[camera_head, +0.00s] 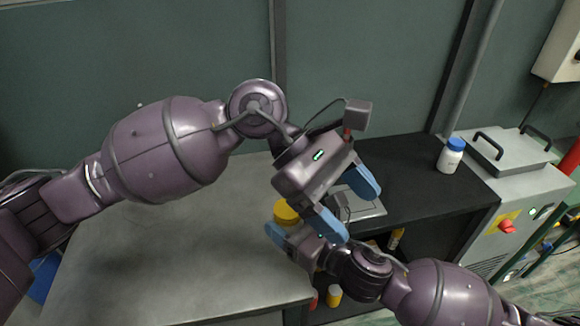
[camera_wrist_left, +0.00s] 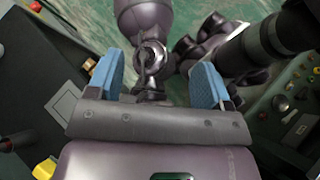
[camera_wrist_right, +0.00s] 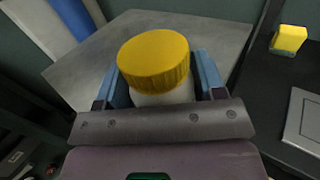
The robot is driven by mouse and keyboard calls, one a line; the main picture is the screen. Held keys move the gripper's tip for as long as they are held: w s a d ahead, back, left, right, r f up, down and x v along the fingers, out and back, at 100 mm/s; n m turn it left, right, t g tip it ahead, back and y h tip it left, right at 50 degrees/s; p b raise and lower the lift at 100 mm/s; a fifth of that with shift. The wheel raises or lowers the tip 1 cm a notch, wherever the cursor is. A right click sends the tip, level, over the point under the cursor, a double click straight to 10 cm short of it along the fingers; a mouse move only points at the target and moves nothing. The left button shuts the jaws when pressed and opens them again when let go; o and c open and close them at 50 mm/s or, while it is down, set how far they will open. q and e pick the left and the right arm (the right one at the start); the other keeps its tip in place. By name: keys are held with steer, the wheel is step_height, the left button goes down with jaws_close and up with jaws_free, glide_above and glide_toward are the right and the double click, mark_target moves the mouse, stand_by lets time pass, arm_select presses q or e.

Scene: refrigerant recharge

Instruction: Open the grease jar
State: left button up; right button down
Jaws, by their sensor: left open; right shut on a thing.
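The grease jar has a ribbed yellow lid (camera_head: 286,211) and a white body (camera_wrist_right: 163,97). My right gripper (camera_wrist_right: 157,85) is shut on the jar's body, with one blue finger on each side, and the lid stands clear above the fingers. The lid is on the jar. In the head view, the jar is near the right edge of the grey table, partly hidden by my grippers. My left gripper (camera_head: 349,203) is open, above and to the right of the jar. In the left wrist view, nothing is between its fingers (camera_wrist_left: 157,85).
The grey table (camera_head: 170,260) is clear. A black bench (camera_head: 420,185) stands to its right with a flat grey plate (camera_head: 372,208). A white bottle with a blue cap (camera_head: 451,156) stands beside a grey machine (camera_head: 510,155). My right forearm crosses in front of the bench.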

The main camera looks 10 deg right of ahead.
mark_target(288, 227)
arm_select(q)
steer(key=w+a+t+y, duration=0.1)
steer(key=w+t+y, duration=0.1)
steer(key=w, duration=0.1)
steer(key=w+a+f+m+t+y, duration=0.1)
steer(key=w+a+t+y, duration=0.1)
steer(key=w+y, duration=0.1)
steer(key=w+a+m+t+y, duration=0.1)
steer(key=w+a+t+y, duration=0.1)
steer(key=w, duration=0.1)
steer(key=shift+w+a+f+t+y, duration=0.1)
steer(key=shift+w+f+t+y, duration=0.05)
steer(key=shift+f+t+y, duration=0.15)
steer(key=shift+w+a+f+y, duration=0.15)
steer(key=shift+w+a+y, duration=0.15)
steer(key=shift+w+a, duration=0.1)
steer(key=shift+f, duration=3.9)
